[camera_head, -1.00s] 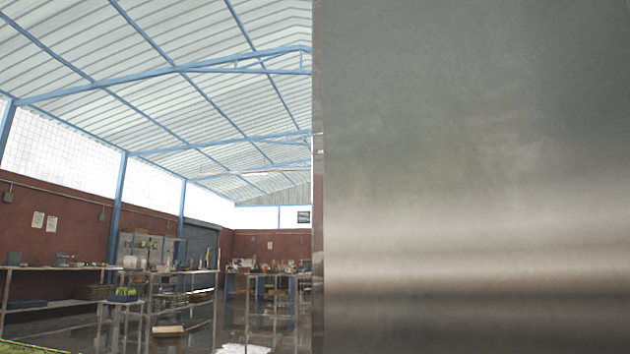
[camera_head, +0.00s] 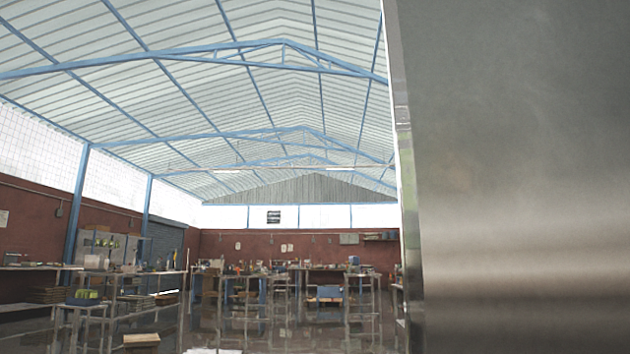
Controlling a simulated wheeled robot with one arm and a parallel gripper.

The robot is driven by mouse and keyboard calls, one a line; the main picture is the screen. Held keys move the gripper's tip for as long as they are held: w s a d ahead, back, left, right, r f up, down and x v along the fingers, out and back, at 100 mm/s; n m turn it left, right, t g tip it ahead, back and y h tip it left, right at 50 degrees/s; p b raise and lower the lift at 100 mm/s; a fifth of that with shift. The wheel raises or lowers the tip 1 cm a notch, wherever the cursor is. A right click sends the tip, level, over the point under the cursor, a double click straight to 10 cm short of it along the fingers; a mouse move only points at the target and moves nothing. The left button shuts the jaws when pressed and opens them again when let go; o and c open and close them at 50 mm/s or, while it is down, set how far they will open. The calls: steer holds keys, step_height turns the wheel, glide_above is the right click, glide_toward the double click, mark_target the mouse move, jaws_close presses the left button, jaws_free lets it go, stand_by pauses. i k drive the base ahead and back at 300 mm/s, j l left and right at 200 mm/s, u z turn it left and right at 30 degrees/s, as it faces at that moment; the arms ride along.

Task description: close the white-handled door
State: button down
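A large grey brushed-metal panel (camera_head: 520,180) fills the right third of the head view, very close to the camera. Its upright left edge (camera_head: 405,180) is lit and runs from top to bottom. I cannot tell whether this panel is the door or the side of the machine. No white handle shows in the view. My gripper is not in view.
To the left is a wide workshop hall with a shiny dark floor (camera_head: 265,338). Work tables with small items stand along the far red-brown wall (camera_head: 225,243) and left side. A small brown box (camera_head: 141,341) is at the lower left.

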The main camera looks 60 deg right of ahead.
mark_target(511, 119)
steer(key=i+z, duration=0.25)
steer(key=z, duration=0.15)
steer(key=i+z, duration=0.2)
steer(key=z, duration=0.15)
steer(key=i+z, duration=0.25)
steer(key=z, duration=0.15)
steer(key=i+l+z, duration=0.2)
steer(key=i+z, duration=0.2)
steer(key=i+l+z, duration=0.1)
steer(key=i+z, duration=0.55)
steer(key=z, duration=0.15)
steer(key=i+j+z, duration=0.1)
steer(key=i+z, duration=0.45)
steer(key=z, duration=2.7)
